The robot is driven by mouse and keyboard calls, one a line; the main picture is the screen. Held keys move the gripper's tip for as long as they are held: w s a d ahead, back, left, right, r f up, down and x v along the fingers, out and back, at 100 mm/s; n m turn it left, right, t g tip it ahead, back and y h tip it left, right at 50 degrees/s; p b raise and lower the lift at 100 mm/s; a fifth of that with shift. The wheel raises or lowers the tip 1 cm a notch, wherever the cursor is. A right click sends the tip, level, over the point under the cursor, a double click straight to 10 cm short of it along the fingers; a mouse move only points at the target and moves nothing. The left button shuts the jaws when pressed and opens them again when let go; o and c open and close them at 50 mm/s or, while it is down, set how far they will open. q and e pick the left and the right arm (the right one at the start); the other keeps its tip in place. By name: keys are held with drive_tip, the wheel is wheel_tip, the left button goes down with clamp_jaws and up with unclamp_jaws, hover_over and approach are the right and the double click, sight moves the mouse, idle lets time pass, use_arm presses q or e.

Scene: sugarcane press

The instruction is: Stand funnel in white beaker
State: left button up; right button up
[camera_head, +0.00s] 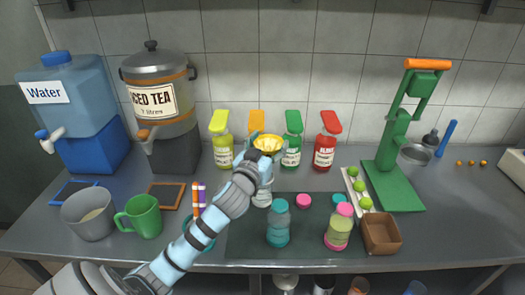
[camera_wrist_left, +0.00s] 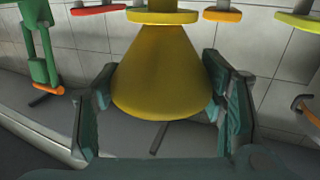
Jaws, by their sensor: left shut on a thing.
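The yellow funnel (camera_head: 268,142) is in the air near the middle of the head view, above the counter. My left gripper (camera_head: 266,157) is shut on it. In the left wrist view the funnel (camera_wrist_left: 160,75) sits between the two fingers of the left gripper (camera_wrist_left: 158,98), its wide part towards the camera. A small whitish container (camera_head: 262,198), which looks like the white beaker, stands on the counter below the gripper. The gripper and wrist partly hide it, and its rim does not show clearly. The funnel is apart from it. My right gripper is not in view.
Several syrup bottles (camera_head: 325,150) stand along the back wall behind the funnel. A teal jar (camera_head: 278,228) and a pink-capped bottle (camera_head: 339,230) stand in front. A green press (camera_head: 396,165) is at right; a green mug (camera_head: 142,217) is at left.

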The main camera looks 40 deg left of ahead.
sight(262, 140)
use_arm(q)
drive_tip(key=a+y, duration=0.1)
drive_tip(key=w+a+n+y, duration=0.1)
drive_tip(key=a, duration=0.1)
drive_tip(key=shift+w+r+g+b, duration=0.1)
drive_tip(key=shift+r+g+b, duration=0.1)
drive_tip(key=shift+g+b, duration=0.2)
drive_tip(key=shift+a+n, duration=0.1)
drive_tip(key=shift+n, duration=0.2)
drive_tip(key=shift+f+b, duration=0.6)
drive_tip(key=shift+b, duration=0.05)
wheel_tip(262, 140, down, 10)
drive_tip(key=b, duration=0.8)
drive_tip(key=shift+r, duration=0.15)
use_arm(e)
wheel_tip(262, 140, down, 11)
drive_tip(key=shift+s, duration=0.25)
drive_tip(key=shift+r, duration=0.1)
use_arm(q)
drive_tip(key=o, duration=1)
drive_tip(key=shift+o, duration=0.6)
